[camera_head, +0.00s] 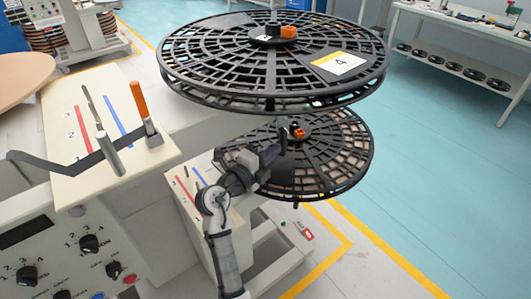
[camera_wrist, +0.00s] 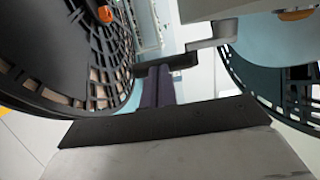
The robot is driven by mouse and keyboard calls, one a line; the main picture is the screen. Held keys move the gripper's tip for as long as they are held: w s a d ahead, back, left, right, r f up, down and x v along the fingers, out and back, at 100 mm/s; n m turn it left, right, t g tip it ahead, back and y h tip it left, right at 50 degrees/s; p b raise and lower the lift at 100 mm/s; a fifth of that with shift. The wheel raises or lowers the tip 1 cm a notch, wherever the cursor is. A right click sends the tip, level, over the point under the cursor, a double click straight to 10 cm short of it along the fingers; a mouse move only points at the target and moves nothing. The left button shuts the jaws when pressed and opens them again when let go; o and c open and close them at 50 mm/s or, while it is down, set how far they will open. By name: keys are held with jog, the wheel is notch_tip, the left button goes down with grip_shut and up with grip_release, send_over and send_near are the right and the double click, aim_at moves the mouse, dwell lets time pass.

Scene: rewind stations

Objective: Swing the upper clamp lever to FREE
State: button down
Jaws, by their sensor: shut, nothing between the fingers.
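The upper reel (camera_head: 220,62) is a large black grid disc with a label "4". On its hub is a short orange piece (camera_head: 288,32), which looks like the upper clamp lever; no FREE mark is readable. The lower reel (camera_head: 340,165) lies below it, with a similar orange piece (camera_head: 299,134) at its hub. My gripper (camera_head: 283,132) is shut and empty. It appears beside the lower hub, below the upper reel in the picture; I cannot tell its exact gap. In the wrist view, my dark fingers (camera_wrist: 165,82) are together, with orange pieces at upper left (camera_wrist: 105,14) and upper right (camera_wrist: 294,14).
A cream console top (camera_head: 72,160) at left carries an upright orange-handled lever (camera_head: 140,100) and a grey bent arm. Red and blue stripes mark it. A smaller cream panel (camera_head: 188,180) stands by my arm. A workbench (camera_head: 450,30) is at upper right; the blue floor right is clear.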

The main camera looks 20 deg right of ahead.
aim_at(283, 154)
jog(key=shift+f+b, duration=0.2)
jog(key=shift+b, duration=0.35)
jog(key=d+t+h+b, duration=0.1)
jog(key=b, duration=0.7)
jog(key=w+d+f+n+t+h+b, duration=0.1)
jog(key=h+b, duration=0.1)
jog(key=b, duration=0.6)
jog(key=d+t+h+b, duration=0.1)
jog(key=d+b, duration=0.1)
jog(key=b, duration=0.6)
jog(key=shift+w+d+f, duration=0.1)
jog(key=shift+w+f, duration=0.15)
jog(key=shift+f, duration=0.1)
jog(key=w+d+r+n+t+h+b, duration=0.2)
jog(key=d+b, duration=0.4)
jog(key=b, duration=0.8)
jog(key=shift+w+r+t+b, duration=0.2)
jog(key=shift+r+t+b, duration=0.25)
jog(key=shift+r, duration=0.6)
jog(key=shift+d, duration=0.2)
